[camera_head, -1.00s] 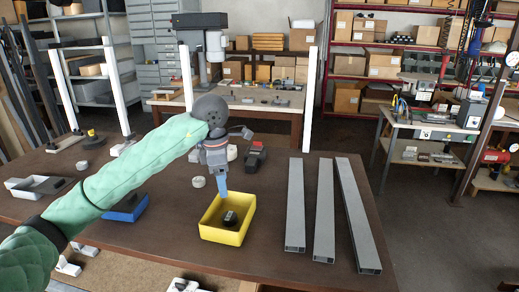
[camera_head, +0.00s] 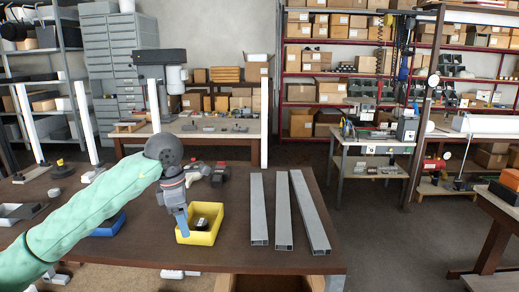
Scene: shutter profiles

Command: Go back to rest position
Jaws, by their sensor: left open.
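My left arm, in a pale green padded sleeve, comes in from the left in the head view. My left gripper (camera_head: 181,222) points down at the left edge of the yellow bin (camera_head: 206,238) and hides part of its rim. The gripper is open, with nothing seen between its fingers. A small dark part (camera_head: 202,223) lies inside the yellow bin. Three grey shutter profiles (camera_head: 284,212) lie side by side on the brown table, right of the bin. My right gripper is not in view.
A blue bin (camera_head: 110,227) sits partly behind my left sleeve. A grey tray (camera_head: 22,212) lies at the table's left. White posts (camera_head: 264,125) stand along the far edge. A second workbench (camera_head: 380,140) stands behind right. Open floor (camera_head: 390,225) lies right of the table.

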